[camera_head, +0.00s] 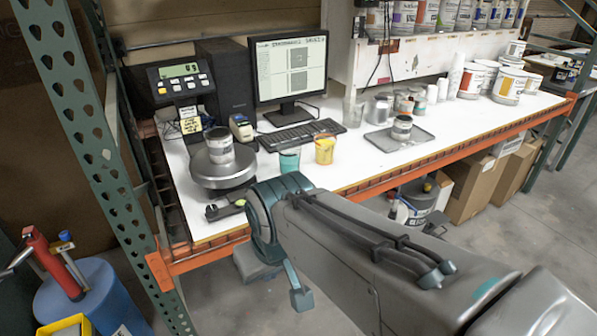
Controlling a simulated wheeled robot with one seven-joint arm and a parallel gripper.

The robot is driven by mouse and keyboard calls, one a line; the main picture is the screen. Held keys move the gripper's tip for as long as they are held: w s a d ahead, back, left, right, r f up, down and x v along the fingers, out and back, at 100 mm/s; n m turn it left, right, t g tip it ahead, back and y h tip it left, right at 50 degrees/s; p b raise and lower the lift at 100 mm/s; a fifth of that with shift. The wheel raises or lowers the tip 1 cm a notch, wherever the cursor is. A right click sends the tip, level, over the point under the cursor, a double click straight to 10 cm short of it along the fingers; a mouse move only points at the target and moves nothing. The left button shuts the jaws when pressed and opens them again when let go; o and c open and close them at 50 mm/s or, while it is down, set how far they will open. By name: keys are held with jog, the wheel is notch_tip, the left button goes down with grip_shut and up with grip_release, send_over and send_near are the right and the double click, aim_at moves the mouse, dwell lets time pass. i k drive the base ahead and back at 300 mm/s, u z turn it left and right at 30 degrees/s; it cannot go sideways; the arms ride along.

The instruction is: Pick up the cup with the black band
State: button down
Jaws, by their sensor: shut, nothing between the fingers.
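I cannot make out for certain which cup carries the black band. A small container with a dark top and dark band (401,127) stands upright on a grey tray toward the right of the white bench. A pale can with a dark rim (219,146) stands on the round scale plate at the left. Two clear cups stand near the front edge: one with teal contents (289,160) and one with yellow-orange contents (325,151). My arm crosses the lower right, below and in front of the bench. My gripper's fingers cannot be made out; the arm appears to hide them.
The white bench (262,180) has an orange front beam. A monitor (289,72), keyboard (301,134) and scale display (181,82) stand at the back left. Several cans line the right side and upper shelf. A green upright (85,130) bounds the left. Boxes (470,185) sit beneath.

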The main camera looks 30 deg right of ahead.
aim_at(289, 159)
jog(key=z, duration=0.95)
jog(key=i, duration=1.25)
jog(key=u, duration=0.45)
